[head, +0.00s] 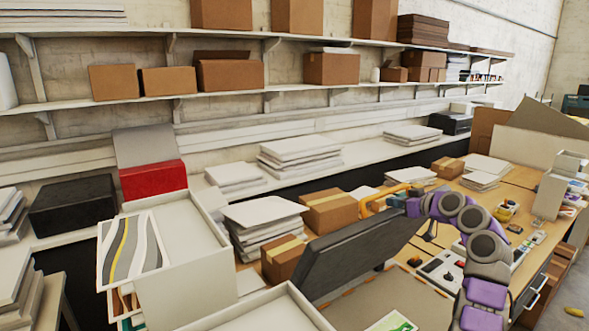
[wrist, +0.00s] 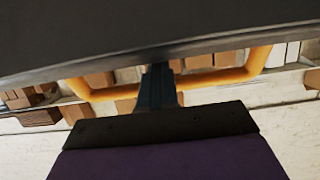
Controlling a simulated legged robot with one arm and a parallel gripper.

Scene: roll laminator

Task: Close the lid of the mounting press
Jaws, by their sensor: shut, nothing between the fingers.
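The mounting press has a dark grey lid (head: 358,248) that stands raised and tilted over its brown base (head: 375,293). A yellow-orange handle (head: 368,207) is at the lid's upper edge. My gripper (head: 398,203) is beside the handle at that upper edge. In the wrist view the lid (wrist: 120,25) fills the top and the handle (wrist: 215,80) hangs below it as a loop. My gripper's dark fingers (wrist: 159,75) are together and empty, crossing in front of the handle bar. I cannot tell whether they touch the handle or lid.
Cardboard boxes (head: 330,211) and paper stacks (head: 262,222) stand behind and left of the press. White trays (head: 180,232) are in the left foreground. A wooden worktable (head: 515,205) with small tools extends to the right. Wall shelves (head: 225,97) hold boxes.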

